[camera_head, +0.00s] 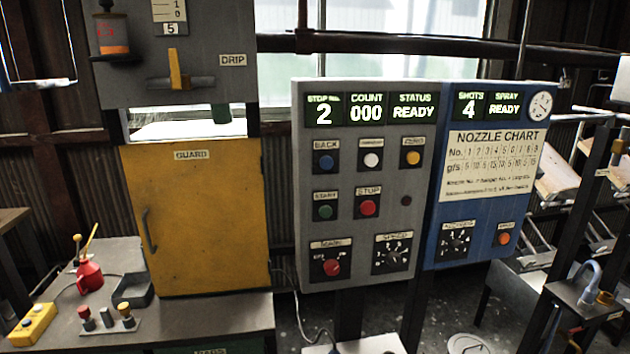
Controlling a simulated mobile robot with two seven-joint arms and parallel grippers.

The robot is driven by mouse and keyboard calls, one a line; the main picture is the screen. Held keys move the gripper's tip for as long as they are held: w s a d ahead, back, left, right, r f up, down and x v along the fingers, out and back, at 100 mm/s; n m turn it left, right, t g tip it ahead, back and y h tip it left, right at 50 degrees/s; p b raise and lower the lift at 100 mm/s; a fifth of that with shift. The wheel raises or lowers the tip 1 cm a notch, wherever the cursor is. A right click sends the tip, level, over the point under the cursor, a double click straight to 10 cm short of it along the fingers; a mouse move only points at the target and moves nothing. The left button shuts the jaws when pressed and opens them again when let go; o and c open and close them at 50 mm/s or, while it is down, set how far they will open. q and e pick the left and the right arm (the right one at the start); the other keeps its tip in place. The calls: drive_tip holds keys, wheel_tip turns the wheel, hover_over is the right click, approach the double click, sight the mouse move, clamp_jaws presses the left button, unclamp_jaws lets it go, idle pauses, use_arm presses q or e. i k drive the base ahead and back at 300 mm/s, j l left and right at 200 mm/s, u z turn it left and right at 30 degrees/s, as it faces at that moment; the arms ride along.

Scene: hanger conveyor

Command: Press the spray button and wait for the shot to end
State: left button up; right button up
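The blue spray panel (470,210) stands right of centre, joined to the grey control panel. An orange button (504,239) sits at its lower right under a small label too blurred to read surely. It looks unlit and nothing touches it. Left of it is a black rotary knob (455,244). The display at the top of the blue panel reads SHOTS 4 (468,106) and SPRAY READY (504,109). A round gauge (540,106) is at its top right corner. Neither of my grippers is in view.
The grey control panel (418,185) has several buttons and reads STOP No. 2, COUNT 000, STATUS READY. A nozzle chart (491,160) is on the blue panel. A yellow guard door (200,220) and a bench (220,318) with small items are left. Racks stand right.

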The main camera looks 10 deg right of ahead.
sight(504, 238)
drive_tip(key=z, duration=1.25)
